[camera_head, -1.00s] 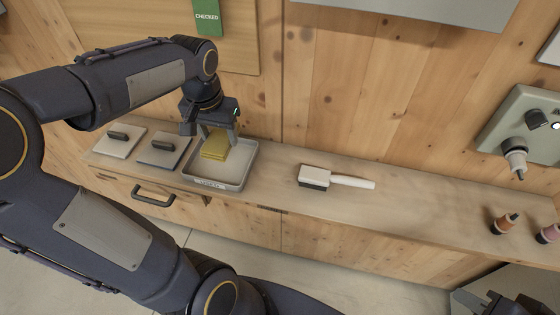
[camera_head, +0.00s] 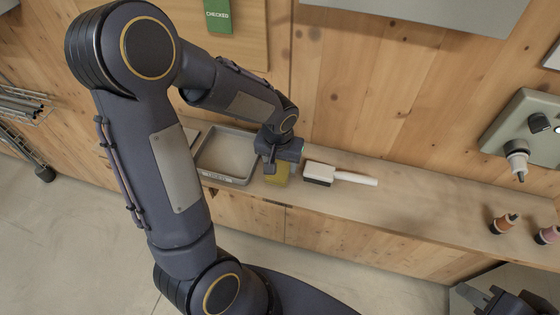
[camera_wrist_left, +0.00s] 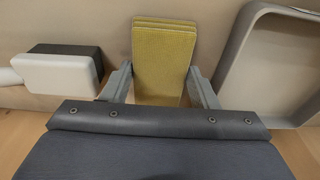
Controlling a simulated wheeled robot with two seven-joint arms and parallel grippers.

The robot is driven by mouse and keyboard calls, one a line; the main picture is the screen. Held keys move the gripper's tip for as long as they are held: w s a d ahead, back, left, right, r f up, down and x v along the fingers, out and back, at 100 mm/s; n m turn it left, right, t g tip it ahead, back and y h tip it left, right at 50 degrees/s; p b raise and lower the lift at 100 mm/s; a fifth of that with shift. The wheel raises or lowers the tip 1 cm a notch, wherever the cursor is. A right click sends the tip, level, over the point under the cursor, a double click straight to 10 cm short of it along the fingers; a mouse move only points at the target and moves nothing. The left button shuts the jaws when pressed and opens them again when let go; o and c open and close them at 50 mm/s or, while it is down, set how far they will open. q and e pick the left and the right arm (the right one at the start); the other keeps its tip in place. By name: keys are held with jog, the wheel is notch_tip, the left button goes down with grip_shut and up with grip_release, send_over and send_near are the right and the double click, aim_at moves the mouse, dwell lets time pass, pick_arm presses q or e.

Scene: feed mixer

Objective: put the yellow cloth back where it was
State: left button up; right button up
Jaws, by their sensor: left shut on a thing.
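The yellow cloth (camera_head: 279,176), a folded stack, is between the fingers of my left gripper (camera_head: 278,166). It is over the wooden counter, between the grey tray and the brush. In the left wrist view the cloth (camera_wrist_left: 163,60) sits between the two grey fingers of the left gripper (camera_wrist_left: 161,88), which is shut on it. I cannot tell whether its underside touches the counter. The grey tray (camera_head: 226,180) is empty where it shows, left of the cloth. My right gripper (camera_head: 492,301) is partly in view at the bottom right; its jaw state is unclear.
A white-handled brush (camera_head: 340,175) lies close to the right of the cloth; its head (camera_wrist_left: 60,72) also shows in the left wrist view. Two bottles (camera_head: 505,223) stand at the counter's right end. The counter (camera_head: 420,198) between brush and bottles is clear.

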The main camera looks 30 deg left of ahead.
aim_at(278, 170)
pick_arm(q)
jog(key=o, duration=0.9)
jog(key=shift+f, duration=0.2)
jog(key=shift+s, duration=0.1)
jog(key=shift+r, duration=0.1)
notch_tip(278, 170, up, 12)
jog(key=s+f, duration=0.1)
jog(key=s+d+r+t+h, duration=0.1)
jog(key=s, duration=0.4)
jog(key=s+d+r+t+h, duration=0.1)
jog(key=s, duration=0.4)
jog(key=s+d+r+m+t+h, duration=0.1)
jog(key=s+d+t+h, duration=0.1)
jog(key=s, duration=0.3)
jog(key=shift+s, duration=0.25)
